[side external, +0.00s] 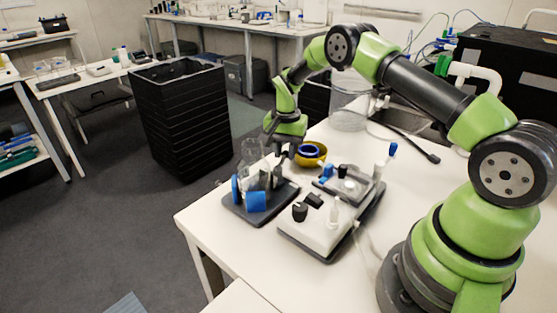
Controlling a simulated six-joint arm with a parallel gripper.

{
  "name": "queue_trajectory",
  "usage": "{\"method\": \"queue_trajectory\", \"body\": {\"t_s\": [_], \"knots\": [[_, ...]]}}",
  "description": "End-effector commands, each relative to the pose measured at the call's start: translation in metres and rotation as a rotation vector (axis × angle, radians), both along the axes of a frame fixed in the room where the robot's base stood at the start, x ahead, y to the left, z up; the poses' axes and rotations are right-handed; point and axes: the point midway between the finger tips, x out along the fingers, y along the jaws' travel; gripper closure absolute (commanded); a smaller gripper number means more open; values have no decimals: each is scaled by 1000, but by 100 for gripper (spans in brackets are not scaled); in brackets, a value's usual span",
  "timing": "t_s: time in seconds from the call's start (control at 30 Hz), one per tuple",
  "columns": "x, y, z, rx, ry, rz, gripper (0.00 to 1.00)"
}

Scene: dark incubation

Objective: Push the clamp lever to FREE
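My gripper (281,149) points down above the table, close behind a dark fixture (262,216). The fixture carries clear and grey upright parts and a blue block (256,201). Beside it on the right stands a white device (317,234) on a dark base, with a black knob (299,211) and small black and white raised parts. I cannot tell which part is the clamp lever, and no FREE marking is readable. The fingers are too small and dark to tell whether they are open or touching anything.
A yellow bowl (311,162) with a blue ring in it sits just right of my gripper.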

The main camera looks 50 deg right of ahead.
Motion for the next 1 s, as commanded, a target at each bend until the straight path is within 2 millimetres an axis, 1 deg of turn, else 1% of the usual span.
{"method": "queue_trajectory", "body": {"t_s": [0.17,0.3,0.4,0.73,1.0], "knots": [[-2,-1,0,0,1,-34,74],[-9,-3,0,1,1,-147,74],[-12,-4,0,0,1,-199,74],[-13,-5,0,0,0,-223,74],[-25,-6,0,0,0,-406,74]]}}
